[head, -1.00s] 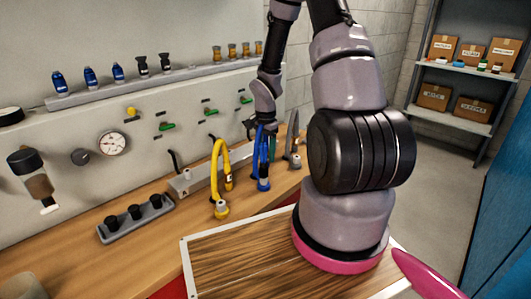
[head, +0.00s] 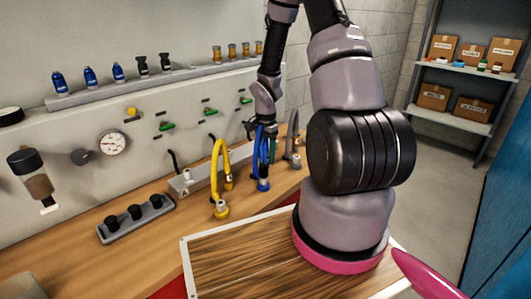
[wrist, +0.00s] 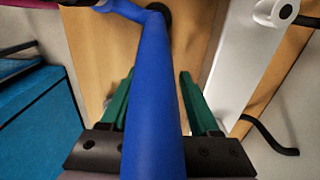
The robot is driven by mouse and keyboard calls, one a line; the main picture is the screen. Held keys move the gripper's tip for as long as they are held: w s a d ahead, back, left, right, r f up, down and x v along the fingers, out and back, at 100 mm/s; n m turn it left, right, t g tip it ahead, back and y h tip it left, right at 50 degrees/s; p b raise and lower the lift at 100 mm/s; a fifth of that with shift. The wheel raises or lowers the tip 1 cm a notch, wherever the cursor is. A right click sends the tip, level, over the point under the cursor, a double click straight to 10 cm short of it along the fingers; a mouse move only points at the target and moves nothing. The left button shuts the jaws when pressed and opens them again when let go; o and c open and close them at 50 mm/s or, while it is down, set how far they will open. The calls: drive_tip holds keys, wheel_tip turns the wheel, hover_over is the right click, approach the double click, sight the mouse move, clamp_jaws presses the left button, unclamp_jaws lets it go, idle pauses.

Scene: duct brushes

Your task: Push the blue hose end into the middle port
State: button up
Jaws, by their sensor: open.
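The blue hose (head: 260,160) hangs in an arch over the bench, its collared end (head: 263,185) low near the wood. In the wrist view the blue hose (wrist: 153,90) runs between the two green fingers of my gripper (wrist: 157,74), with a gap on each side. My gripper is open around the hose, not clamped on it. The pale manifold block (head: 196,182) stands on the bench behind the hoses; it also shows at the right of the wrist view (wrist: 240,65). The middle port is hidden or too small to tell in the head view.
A yellow hose (head: 216,165) stands left of the blue one, a grey hose (head: 290,138) to its right. A grey tray with black knobs (head: 136,217) lies on the bench at left. The wall panel (head: 100,185) with gauge and green levers rises behind.

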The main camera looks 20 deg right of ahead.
sight(266, 142)
idle(0.4)
clamp_jaws()
drive_tip(key=shift+r, duration=0.1)
idle(1.3)
drive_tip(key=shift+r, duration=2.9)
